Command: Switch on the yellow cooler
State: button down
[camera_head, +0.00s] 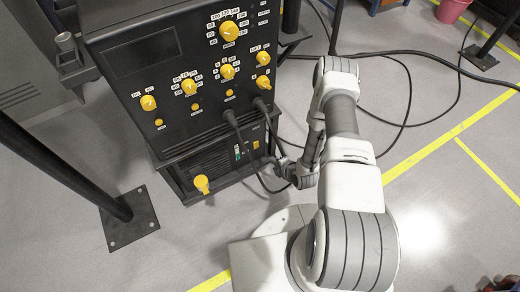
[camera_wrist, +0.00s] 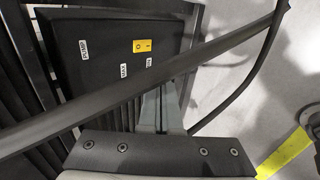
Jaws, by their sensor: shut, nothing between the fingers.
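The cooler is a low black unit (camera_head: 216,162) with louvred vents, under the control cabinet in the head view. A yellow switch (camera_head: 256,145) is at the right of its front. In the wrist view the yellow switch (camera_wrist: 142,46) carries 0 and I marks on a black panel (camera_wrist: 100,62), with white labels beside it. Its on or off position cannot be told. My gripper (camera_wrist: 164,98) is shut and empty, below the switch in the wrist picture and apart from it. In the head view my gripper (camera_head: 277,164) is by the unit's right front, its fingertips unclear.
A thick black cable (camera_wrist: 150,92) crosses the wrist view in front of my fingers. Cables hang from the control cabinet (camera_head: 150,62), which has several yellow knobs. A yellow valve-like knob (camera_head: 201,184) sticks out at the unit's lower left. Black posts stand nearby; floor at right is mostly clear.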

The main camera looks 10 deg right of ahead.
jog(key=b, duration=0.6)
send_near(256, 145)
jog(key=s+f+x, duration=0.1)
jog(key=x, duration=0.6)
jog(key=shift+d+f, duration=0.15)
jog(key=shift+d, duration=0.05)
jog(key=shift+a, duration=0.1)
